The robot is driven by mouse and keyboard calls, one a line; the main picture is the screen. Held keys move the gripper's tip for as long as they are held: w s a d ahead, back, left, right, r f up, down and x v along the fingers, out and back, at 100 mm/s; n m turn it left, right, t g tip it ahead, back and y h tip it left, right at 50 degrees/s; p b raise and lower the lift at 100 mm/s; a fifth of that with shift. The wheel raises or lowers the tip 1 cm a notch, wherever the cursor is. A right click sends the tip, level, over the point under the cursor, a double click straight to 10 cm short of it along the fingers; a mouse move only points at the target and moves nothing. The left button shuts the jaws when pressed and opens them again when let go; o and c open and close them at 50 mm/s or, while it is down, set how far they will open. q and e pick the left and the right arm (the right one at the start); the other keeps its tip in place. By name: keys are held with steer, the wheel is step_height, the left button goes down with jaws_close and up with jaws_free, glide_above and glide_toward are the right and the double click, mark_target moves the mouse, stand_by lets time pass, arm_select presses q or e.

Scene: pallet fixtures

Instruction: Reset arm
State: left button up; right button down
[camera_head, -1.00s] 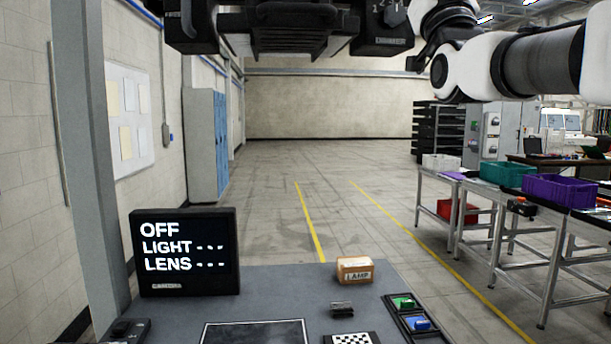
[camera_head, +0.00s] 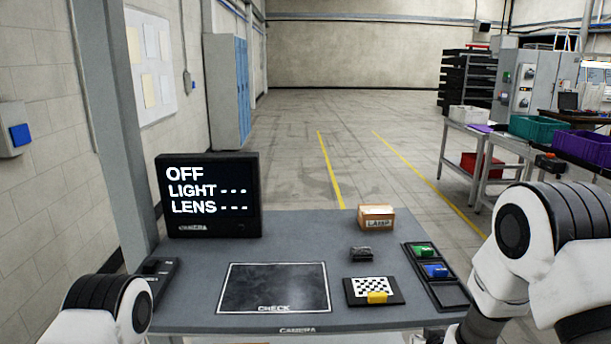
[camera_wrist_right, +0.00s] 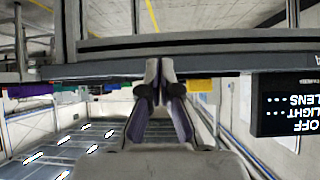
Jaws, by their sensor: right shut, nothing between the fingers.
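My right gripper (camera_wrist_right: 160,70) shows in the right wrist view, its fingers together and nothing held between them. That view is upside down, and the table's edge (camera_wrist_right: 225,63) runs across it just beyond the fingertips. In the head view only white and black links of my two arms show, at the bottom left and the right side. Neither gripper shows there, and my left gripper is in no view.
The grey table (camera_head: 345,245) holds a monitor (camera_head: 208,196) reading OFF, a LAMP box (camera_head: 377,218), a checkered board (camera_head: 374,290), a black CHECK mat (camera_head: 273,286) and a tray (camera_head: 450,293) with green and blue pieces. A side bench (camera_head: 478,128) carries bins.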

steer(key=s+f+g, duration=0.6)
steer(key=s+f, duration=0.9)
steer(key=s, duration=0.5)
steer(key=s+f+g, duration=0.2)
steer(key=s, duration=0.6)
steer(key=s+f+g, duration=0.2)
steer(key=s, duration=0.6)
steer(key=shift+s+g, duration=0.3)
steer(key=shift+s, duration=0.1)
steer(key=shift+w, duration=0.1)
